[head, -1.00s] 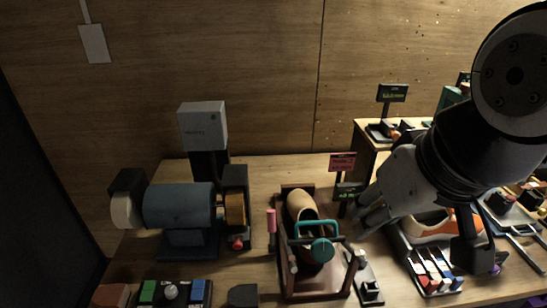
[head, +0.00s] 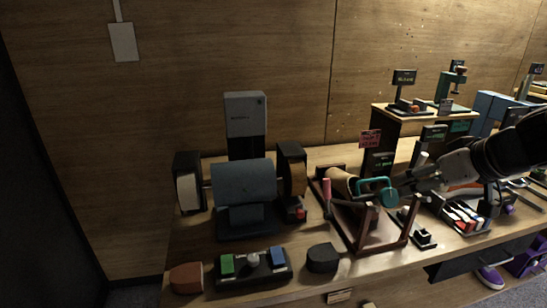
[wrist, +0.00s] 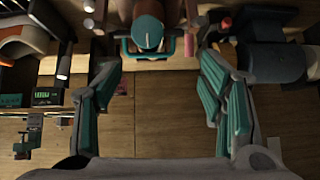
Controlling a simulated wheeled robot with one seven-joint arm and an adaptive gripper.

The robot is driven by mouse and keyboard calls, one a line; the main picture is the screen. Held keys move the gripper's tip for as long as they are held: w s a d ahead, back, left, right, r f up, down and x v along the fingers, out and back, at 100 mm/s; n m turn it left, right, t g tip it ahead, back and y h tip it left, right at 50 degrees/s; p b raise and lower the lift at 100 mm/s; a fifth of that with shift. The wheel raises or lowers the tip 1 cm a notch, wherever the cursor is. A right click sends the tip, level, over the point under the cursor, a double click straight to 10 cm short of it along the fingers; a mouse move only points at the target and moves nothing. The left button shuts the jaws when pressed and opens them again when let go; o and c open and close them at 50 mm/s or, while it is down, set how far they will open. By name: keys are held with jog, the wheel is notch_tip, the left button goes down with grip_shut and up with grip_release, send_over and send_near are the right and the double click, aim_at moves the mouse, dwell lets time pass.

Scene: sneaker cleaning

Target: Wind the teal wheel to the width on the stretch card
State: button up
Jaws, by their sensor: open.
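In the wrist view the teal wheel (wrist: 148,33) sits at top centre, just beyond my fingertips. My gripper (wrist: 160,72) is open and empty, with teal-padded fingers either side of the wheel's line. In the head view my gripper (head: 412,181) is right of the wheel, apparently close. Small signs (head: 370,139) (head: 380,163) stand behind the frame; their text is unreadable.
A blue bench grinder (head: 244,183) stands left of the frame. A button panel (head: 251,266) and dark block (head: 322,257) lie near the front edge. A brush tray (head: 463,215) and orange-white sneaker (head: 462,190) are at right. A raised shelf (head: 410,118) stands behind.

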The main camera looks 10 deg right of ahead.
aim_at(391, 196)
jog(key=b+x, duration=0.1)
jog(key=x, duration=0.3)
jog(key=d+x, duration=0.1)
jog(key=x, duration=0.4)
jog(key=d+b+x, duration=0.1)
jog(key=x, duration=0.4)
jog(key=shift+s+f+b, duration=0.15)
jog(key=shift+f+b, duration=0.2)
jog(key=shift+f, duration=0.1)
jog(key=shift+c, duration=0.3)
jog(key=c, duration=1.1)
